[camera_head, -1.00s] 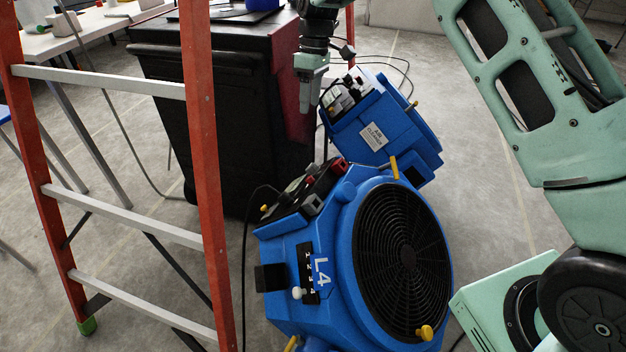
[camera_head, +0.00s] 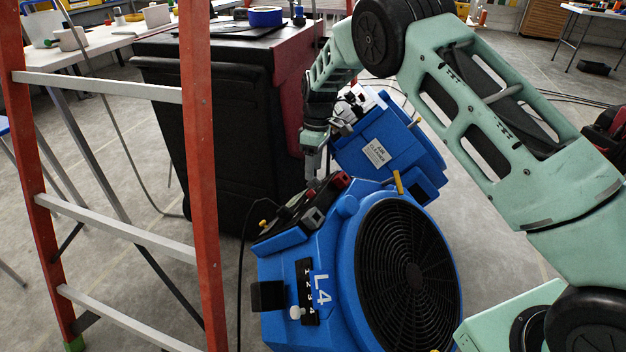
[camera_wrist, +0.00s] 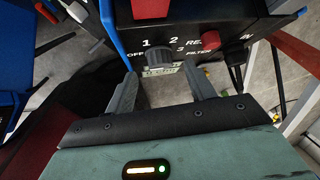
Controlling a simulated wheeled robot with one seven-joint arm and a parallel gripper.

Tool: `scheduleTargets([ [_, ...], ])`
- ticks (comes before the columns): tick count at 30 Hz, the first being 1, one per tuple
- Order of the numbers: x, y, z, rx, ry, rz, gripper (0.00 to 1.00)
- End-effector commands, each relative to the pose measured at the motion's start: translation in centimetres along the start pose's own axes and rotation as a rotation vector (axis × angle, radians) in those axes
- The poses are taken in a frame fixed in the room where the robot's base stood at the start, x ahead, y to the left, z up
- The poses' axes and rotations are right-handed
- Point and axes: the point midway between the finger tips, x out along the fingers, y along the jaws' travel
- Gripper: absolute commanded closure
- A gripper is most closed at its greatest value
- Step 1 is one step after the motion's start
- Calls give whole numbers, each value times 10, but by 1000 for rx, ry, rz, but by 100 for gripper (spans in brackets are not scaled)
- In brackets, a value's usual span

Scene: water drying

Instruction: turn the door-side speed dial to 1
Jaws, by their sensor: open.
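A dark grey speed dial (camera_wrist: 157,50) sits on a black control panel (camera_wrist: 200,24) with printed marks OFF, 1, 2 and 3. Which mark the dial points at is too small to tell. My gripper (camera_wrist: 158,72) is open, one finger at each side just below the dial in the wrist view, with nothing held; whether it touches is unclear. In the head view my gripper (camera_head: 312,174) hangs at the far end of the front blue machine's (camera_head: 346,215) top panel. The dial is not distinguishable there. I cannot tell which machine is door-side.
A second blue air cleaner (camera_head: 400,140) stands just behind. An orange ladder (camera_head: 203,180) stands at the left, and a large black bin (camera_head: 215,125) behind it. A red knob (camera_wrist: 210,40) sits right of the dial. Cables lie on the floor.

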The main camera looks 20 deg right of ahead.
Motion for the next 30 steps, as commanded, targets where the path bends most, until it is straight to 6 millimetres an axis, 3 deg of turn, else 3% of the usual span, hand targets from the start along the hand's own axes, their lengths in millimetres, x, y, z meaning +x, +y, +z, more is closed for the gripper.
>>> scheduleTargets([
  [6,29,0,0,-1,-1,0,46],
  [18,36,0,0,0,0,1,46],
  [19,36,0,0,0,0,1,48],
  [24,36,0,0,0,0,0,90],
  [30,35,0,0,4,0,5,90],
])
